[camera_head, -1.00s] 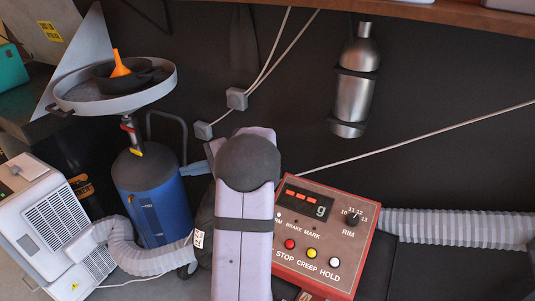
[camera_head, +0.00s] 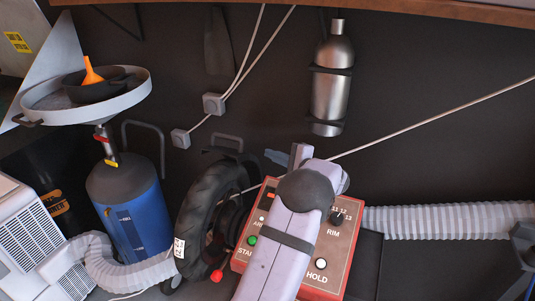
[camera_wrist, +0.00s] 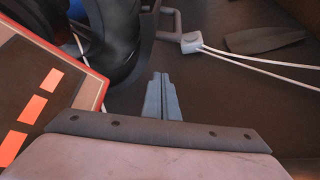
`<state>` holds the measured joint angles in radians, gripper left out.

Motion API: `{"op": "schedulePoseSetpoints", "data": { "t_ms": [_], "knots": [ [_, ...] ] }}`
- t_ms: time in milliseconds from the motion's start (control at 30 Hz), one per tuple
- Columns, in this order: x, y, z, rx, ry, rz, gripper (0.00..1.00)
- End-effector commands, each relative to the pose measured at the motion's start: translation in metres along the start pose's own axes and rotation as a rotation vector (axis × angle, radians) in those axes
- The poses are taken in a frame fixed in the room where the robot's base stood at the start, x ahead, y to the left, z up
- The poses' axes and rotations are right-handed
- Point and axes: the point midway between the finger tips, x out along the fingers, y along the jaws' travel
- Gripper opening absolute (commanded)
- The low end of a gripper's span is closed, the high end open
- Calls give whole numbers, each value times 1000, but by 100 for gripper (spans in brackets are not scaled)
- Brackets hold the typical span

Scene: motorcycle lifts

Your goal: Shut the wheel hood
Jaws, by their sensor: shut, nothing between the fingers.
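A black tyre (camera_head: 207,205) stands upright beside the red control box (camera_head: 246,262), left of my arm. A dark curved piece with a grey handle (camera_head: 228,141), which seems to be the wheel hood, rises behind the tyre; its exact angle is hard to tell. In the wrist view the tyre (camera_wrist: 121,42) and the handle (camera_wrist: 170,22) show at the top, ahead of my fingers. My gripper (camera_head: 268,154) is shut and empty, to the right of the handle and apart from it. Its shut fingers (camera_wrist: 161,76) show in the wrist view. My arm hides part of the control box.
A blue cylinder (camera_head: 140,222) with a wide grey pan (camera_head: 40,111) stands left of the tyre. A ribbed hose (camera_head: 440,220) runs right. A steel bottle (camera_head: 334,80) and cables with a grey box (camera_head: 213,104) are on the dark wall.

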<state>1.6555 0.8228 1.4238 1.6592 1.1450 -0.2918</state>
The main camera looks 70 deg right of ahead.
Motion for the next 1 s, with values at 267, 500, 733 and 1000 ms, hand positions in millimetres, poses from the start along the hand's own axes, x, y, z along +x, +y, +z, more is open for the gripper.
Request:
{"op": "schedulePoseSetpoints", "data": {
  "t_ms": [267,500,733,1000],
  "knots": [
    [43,-1,2,0,-4,2,0],
    [78,-1,2,-1,-3,1,0],
    [85,-2,11,1,-1,0,0],
    [79,-2,30,0,-1,0,0]
  ]
}}
